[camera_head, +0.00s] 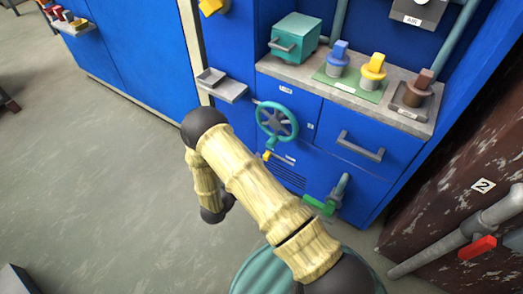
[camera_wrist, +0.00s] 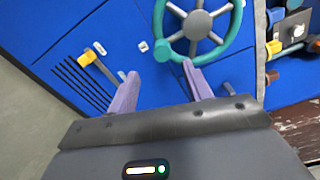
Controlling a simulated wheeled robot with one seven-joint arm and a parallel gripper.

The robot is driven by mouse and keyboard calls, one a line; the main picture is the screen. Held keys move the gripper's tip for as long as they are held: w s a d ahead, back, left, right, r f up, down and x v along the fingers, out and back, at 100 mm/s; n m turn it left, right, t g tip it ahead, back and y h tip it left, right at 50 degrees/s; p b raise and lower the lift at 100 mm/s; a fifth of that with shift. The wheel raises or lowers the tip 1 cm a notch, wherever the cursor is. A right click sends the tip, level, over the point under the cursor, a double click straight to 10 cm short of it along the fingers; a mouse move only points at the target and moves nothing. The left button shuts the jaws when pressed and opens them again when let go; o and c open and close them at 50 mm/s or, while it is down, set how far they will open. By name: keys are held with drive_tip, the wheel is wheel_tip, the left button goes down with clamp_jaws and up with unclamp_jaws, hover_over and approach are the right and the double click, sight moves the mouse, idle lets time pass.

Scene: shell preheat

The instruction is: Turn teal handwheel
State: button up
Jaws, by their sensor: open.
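The teal handwheel (camera_head: 277,121) has a grey spoked hub and sits on the front of the blue cabinet in the head view. In the wrist view the handwheel (camera_wrist: 198,20) is at the top centre, with a round teal knob on its lower left rim; its top edge is cut off. My gripper (camera_wrist: 160,78) shows in the wrist view with two purple fingers spread apart and nothing between them. The fingertips lie just below the handwheel in the picture; I cannot tell the depth gap. In the head view my gripper is hidden behind my arm.
A yellow-handled lever (camera_wrist: 88,58) is left of the fingers. A green-handled valve (camera_head: 320,205) and a drawer handle (camera_head: 360,146) stick out from the blue cabinet (camera_head: 365,190). A grey shelf (camera_head: 222,85) juts out left of the wheel.

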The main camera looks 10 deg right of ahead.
drive_tip(key=v, duration=0.5)
drive_tip(key=shift+p, duration=0.35)
